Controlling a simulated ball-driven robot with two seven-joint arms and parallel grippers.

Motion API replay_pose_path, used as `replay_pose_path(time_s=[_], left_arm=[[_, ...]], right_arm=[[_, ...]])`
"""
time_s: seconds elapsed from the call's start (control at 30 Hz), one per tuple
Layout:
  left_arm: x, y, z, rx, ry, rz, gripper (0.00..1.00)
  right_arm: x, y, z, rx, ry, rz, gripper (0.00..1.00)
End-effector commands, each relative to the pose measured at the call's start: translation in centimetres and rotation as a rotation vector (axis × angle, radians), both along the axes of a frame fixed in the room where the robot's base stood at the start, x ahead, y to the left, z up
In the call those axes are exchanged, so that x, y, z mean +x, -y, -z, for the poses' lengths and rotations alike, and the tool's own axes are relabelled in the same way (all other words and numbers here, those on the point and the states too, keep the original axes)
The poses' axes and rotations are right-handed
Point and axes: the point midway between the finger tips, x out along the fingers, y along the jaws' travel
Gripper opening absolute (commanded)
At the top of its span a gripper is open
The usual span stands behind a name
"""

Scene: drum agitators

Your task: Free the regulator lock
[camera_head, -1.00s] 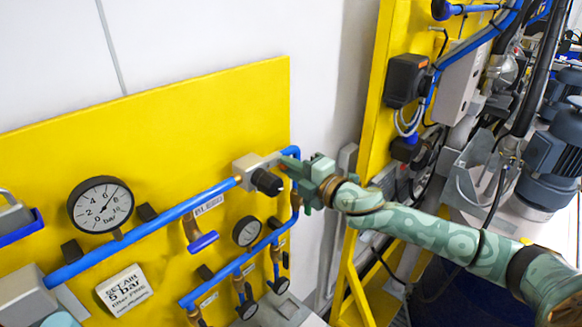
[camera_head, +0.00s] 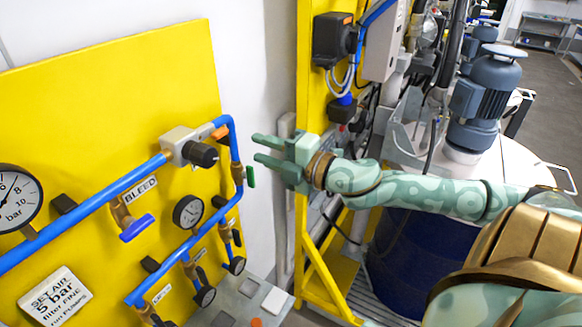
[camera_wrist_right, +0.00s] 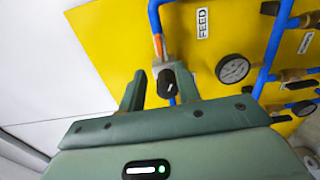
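The regulator, a grey block (camera_head: 178,140) with a black knob (camera_head: 203,154), sits on the blue pipe at the upper right of the yellow panel. A small orange tab (camera_head: 220,132) shows beside the block; I cannot tell whether it is the lock or how it is set. My right gripper (camera_head: 254,149) is open and empty, its fingers pointing left toward the regulator, with a gap between. In the right wrist view a black knob (camera_wrist_right: 168,83) appears between the open fingers (camera_wrist_right: 160,78). My left gripper is not in view.
A blue bleed handle (camera_head: 137,227), a large gauge (camera_head: 15,198) and a small gauge (camera_head: 188,211) are on the panel. A yellow frame (camera_head: 305,100) and a motor (camera_head: 478,100) stand to the right.

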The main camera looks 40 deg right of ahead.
Motion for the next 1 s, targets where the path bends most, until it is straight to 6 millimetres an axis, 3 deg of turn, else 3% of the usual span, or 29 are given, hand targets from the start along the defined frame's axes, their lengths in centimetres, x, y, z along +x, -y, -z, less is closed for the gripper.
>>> replay_pose_path(time_s=[0.5,1.0], left_arm=[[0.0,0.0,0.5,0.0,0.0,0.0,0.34],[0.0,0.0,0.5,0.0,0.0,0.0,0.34]], right_arm=[[-5.2,1.7,0.0,0.001,-0.003,-0.002,0.33],[-5.6,1.9,0.0,-0.001,-0.001,-0.002,0.33]])
